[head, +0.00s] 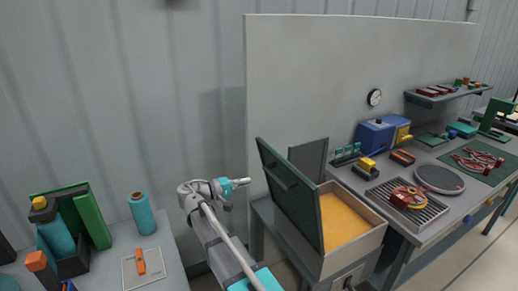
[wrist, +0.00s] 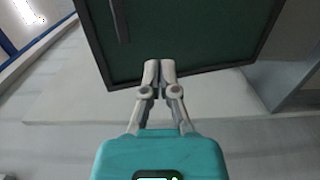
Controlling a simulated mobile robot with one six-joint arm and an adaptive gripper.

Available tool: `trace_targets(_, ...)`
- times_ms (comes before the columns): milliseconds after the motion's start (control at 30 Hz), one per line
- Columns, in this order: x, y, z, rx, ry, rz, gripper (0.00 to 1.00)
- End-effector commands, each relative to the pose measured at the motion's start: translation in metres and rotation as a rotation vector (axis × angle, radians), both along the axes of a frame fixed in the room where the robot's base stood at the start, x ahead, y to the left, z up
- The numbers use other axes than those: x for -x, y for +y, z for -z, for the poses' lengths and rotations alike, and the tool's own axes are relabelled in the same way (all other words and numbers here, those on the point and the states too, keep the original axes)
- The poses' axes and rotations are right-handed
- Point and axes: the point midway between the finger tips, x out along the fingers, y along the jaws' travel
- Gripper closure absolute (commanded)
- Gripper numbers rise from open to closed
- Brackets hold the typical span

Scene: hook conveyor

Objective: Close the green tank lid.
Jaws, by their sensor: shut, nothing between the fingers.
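The green tank lid (head: 291,196) stands raised, tilted up from the left side of the tank (head: 352,257), whose yellow-orange inside shows in the head view. In the wrist view the dark green lid (wrist: 190,40) fills the upper part, with a dark handle bar (wrist: 119,20) near its left. My gripper (head: 247,181) is to the left of the lid in the head view, apart from the tank. My gripper (wrist: 158,64) is shut and empty, its fingertips overlapping the lid's lower edge in the wrist view. I cannot tell whether they touch the lid.
A workbench (head: 443,207) with a drain grate, round plate and blue boxes stands right of the tank. A grey panel (head: 330,75) rises behind. A side table (head: 165,260) at left holds a teal cylinder (head: 142,213) and an orange-handled item (head: 140,261).

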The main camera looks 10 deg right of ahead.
Motion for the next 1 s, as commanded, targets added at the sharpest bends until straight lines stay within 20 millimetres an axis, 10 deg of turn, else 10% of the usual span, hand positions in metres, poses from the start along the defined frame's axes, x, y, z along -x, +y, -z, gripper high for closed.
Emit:
trace_targets(333, -0.015, 0.064, -0.052, 0.236, -0.108, -0.045, 1.00)
trace_targets(1000, -0.017, 0.061, -0.058, 0.251, -0.115, -0.048, 1.00)
